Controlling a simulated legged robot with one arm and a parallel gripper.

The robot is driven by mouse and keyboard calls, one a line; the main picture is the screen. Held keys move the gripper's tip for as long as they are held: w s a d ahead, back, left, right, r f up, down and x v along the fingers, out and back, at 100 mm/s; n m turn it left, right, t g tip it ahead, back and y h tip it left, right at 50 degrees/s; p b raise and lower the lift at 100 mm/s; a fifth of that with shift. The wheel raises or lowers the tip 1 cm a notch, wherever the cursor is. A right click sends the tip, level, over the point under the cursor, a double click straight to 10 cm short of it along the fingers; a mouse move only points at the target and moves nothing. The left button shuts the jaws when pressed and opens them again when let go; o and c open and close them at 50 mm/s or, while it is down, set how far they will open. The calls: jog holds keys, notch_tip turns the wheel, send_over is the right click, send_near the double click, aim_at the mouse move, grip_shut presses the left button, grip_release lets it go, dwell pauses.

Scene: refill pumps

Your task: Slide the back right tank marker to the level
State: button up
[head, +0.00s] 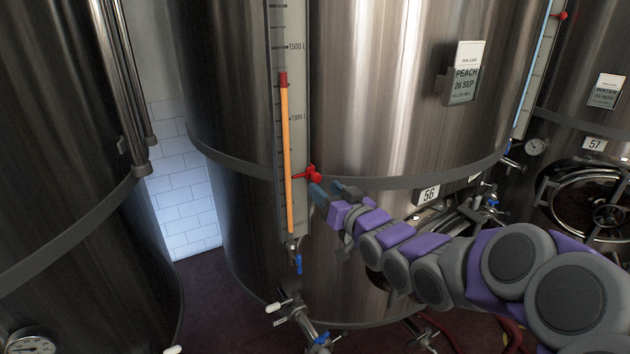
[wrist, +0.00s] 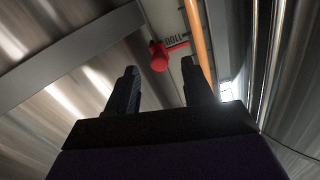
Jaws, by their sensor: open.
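The red marker (head: 311,174) sits low on the pale scale (head: 298,110) of the tank (head: 385,90) labelled 56, near the grey band. An orange column (head: 287,155) stands beside the scale and ends in a dark red top piece (head: 283,79), well above the marker. My gripper (head: 328,189) is open and empty, just right of and below the marker. In the wrist view the marker (wrist: 160,56) shows between and beyond my gripper's fingertips (wrist: 160,80); it appears apart from them. The orange column (wrist: 196,35) runs past the right finger.
Below the column are a blue-handled valve (head: 298,263) and pipework (head: 300,321). Another tank (head: 70,150) stands at left; tank 57 (head: 575,125) is at right. White tiles (head: 185,190) show in the left gap.

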aim_at(318, 181)
jog(key=x, duration=0.4)
jog(key=shift+w+d+r, duration=0.1)
jog(key=shift+w, duration=0.3)
jog(key=shift+w+a, duration=0.3)
jog(key=shift+a, duration=0.25)
jog(key=shift+d, duration=0.15)
jog(key=c, duration=0.4)
grip_shut()
